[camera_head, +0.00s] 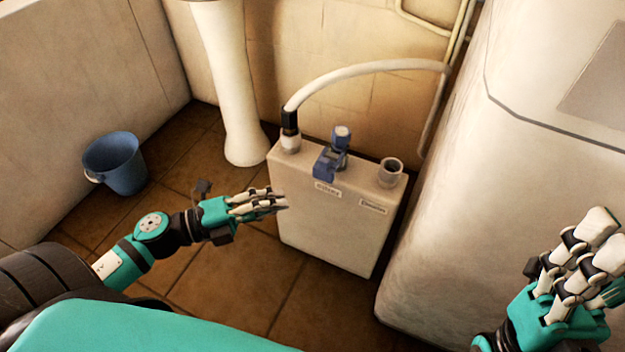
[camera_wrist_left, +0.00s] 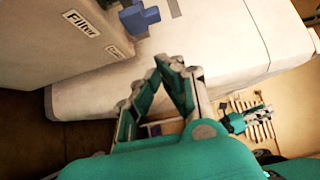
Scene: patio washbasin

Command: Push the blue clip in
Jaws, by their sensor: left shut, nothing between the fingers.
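The blue clip (camera_head: 325,164) sits on the top front edge of a white box (camera_head: 325,228), beside a grey-blue fitting with a pale cap (camera_head: 342,132). A blue part of it also shows at the top of the left wrist view (camera_wrist_left: 139,17). My left gripper (camera_head: 284,203) is shut and empty, in front of the box's left front side, lower than the clip and left of it. In the left wrist view its fingertips (camera_wrist_left: 161,63) meet, apart from the clip. My right gripper (camera_head: 602,238) is at the right edge, far from the clip; its finger opening is unclear.
A white hose (camera_head: 365,69) arches from a black-collared port (camera_head: 290,130) to the wall pipes. An open grey port (camera_head: 390,171) stands right of the clip. A white pedestal (camera_head: 238,90) stands behind left, a large pale cabinet (camera_head: 480,190) right. A blue bucket (camera_head: 115,163) stands left.

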